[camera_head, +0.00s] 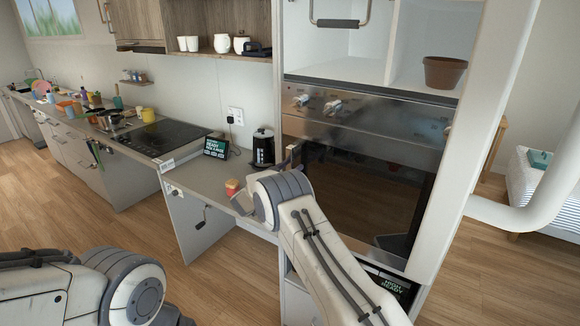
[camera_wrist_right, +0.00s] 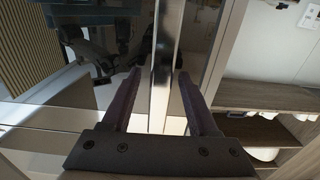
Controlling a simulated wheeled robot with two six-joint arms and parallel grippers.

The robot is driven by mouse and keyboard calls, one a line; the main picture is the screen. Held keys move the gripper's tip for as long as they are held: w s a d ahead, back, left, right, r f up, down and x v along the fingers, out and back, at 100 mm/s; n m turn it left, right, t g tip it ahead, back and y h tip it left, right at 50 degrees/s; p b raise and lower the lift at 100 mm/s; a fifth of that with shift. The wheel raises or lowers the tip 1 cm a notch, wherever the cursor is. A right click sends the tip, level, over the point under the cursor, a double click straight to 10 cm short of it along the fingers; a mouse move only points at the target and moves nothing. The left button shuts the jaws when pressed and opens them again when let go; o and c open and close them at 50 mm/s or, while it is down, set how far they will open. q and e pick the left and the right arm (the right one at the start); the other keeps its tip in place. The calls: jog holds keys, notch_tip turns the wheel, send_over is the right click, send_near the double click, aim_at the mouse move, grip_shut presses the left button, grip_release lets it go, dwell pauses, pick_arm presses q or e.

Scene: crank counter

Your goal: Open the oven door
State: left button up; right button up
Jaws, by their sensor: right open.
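The oven is built into the tall white cabinet at the right of the head view. Its dark glass door (camera_head: 365,200) sits under a steel control panel (camera_head: 375,118) with knobs and looks shut. My right gripper (camera_head: 291,157) is by the upper left of the door, partly hidden by its own wrist. In the right wrist view, my right gripper (camera_wrist_right: 159,75) is open, with a shiny metal bar (camera_wrist_right: 160,50), likely the door handle, running between its fingers. I cannot tell whether they touch it. My left arm shows at the lower left; its gripper is out of view.
A black kettle (camera_head: 263,147) and a small display (camera_head: 215,147) stand on the counter left of the oven. A brown pot (camera_head: 444,72) stands on the shelf above the oven. A white post and pipe stand to the right. The wooden floor (camera_head: 215,285) in front is open.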

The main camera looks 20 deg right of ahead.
grip_shut()
dwell(1.4)
